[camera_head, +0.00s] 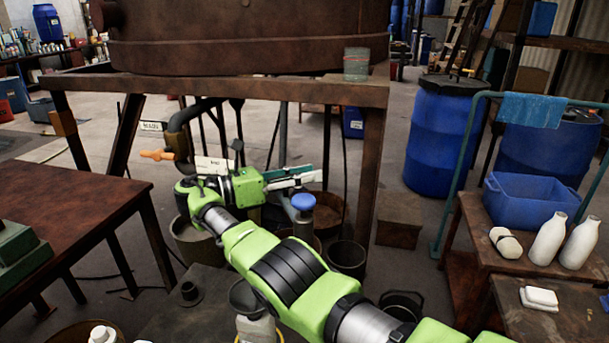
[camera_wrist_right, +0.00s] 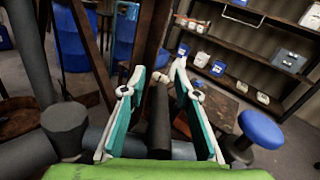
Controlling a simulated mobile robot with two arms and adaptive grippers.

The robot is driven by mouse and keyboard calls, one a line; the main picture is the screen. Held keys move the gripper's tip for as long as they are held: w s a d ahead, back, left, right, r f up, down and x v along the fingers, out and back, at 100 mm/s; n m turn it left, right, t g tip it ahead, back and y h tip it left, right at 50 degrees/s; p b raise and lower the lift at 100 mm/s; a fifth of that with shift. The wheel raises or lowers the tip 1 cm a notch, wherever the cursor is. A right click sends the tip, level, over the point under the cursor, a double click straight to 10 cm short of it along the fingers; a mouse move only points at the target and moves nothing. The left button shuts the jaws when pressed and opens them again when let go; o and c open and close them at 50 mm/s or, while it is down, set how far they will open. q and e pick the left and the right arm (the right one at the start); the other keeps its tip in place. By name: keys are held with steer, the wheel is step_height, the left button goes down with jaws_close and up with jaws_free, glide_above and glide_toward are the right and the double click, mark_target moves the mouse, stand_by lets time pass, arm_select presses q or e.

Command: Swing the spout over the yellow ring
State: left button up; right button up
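A dark curved pipe (camera_head: 186,120), which looks like the spout, hangs under the rusty vat (camera_head: 250,35), with an orange handle (camera_head: 157,154) beside its lower end. A little yellow, probably the yellow ring (camera_head: 238,338), shows at the bottom edge around a white container (camera_head: 257,328); the rest is hidden. My right gripper (camera_head: 300,177) is right of the pipe, under the vat frame, pointing right. In the right wrist view its teal and white fingers (camera_wrist_right: 155,75) stand apart, with a dark rod (camera_wrist_right: 159,125) between them; contact cannot be told. My left gripper is not in view.
A frame leg (camera_head: 372,170) is to the right. Buckets (camera_head: 346,257) crowd the floor. A brown table (camera_head: 70,205) stands at left.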

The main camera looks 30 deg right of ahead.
step_height(320, 180, up, 10)
stand_by(0.5)
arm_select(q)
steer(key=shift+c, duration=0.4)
